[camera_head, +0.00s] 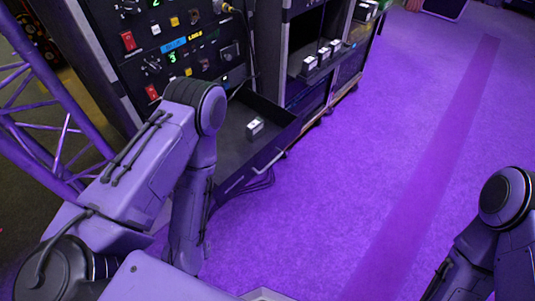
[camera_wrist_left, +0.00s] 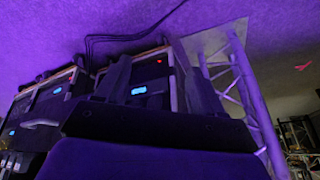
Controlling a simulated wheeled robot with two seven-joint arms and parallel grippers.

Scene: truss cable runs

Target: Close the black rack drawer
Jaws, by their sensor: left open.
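The black rack drawer (camera_head: 231,151) is pulled out from the lower part of the black rack (camera_head: 178,45) in the head view. Its front panel (camera_head: 262,164) has a pale bar handle and faces the purple floor. A small white-topped box (camera_head: 255,127) sits inside the drawer. My left arm stands in front of the drawer's left part and hides some of it. My left gripper (camera_wrist_left: 156,88) shows as two dark, spread fingers in the left wrist view, empty. Its fingertips are not visible in the head view. My right arm is at the lower right; its gripper is out of view.
A second rack bay (camera_head: 325,55) with small boxes on a shelf stands right of the drawer. A metal truss (camera_head: 50,130) rises at the left. Cables (camera_head: 255,182) lie on the floor by the drawer front. The purple floor (camera_head: 350,160) to the right is clear.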

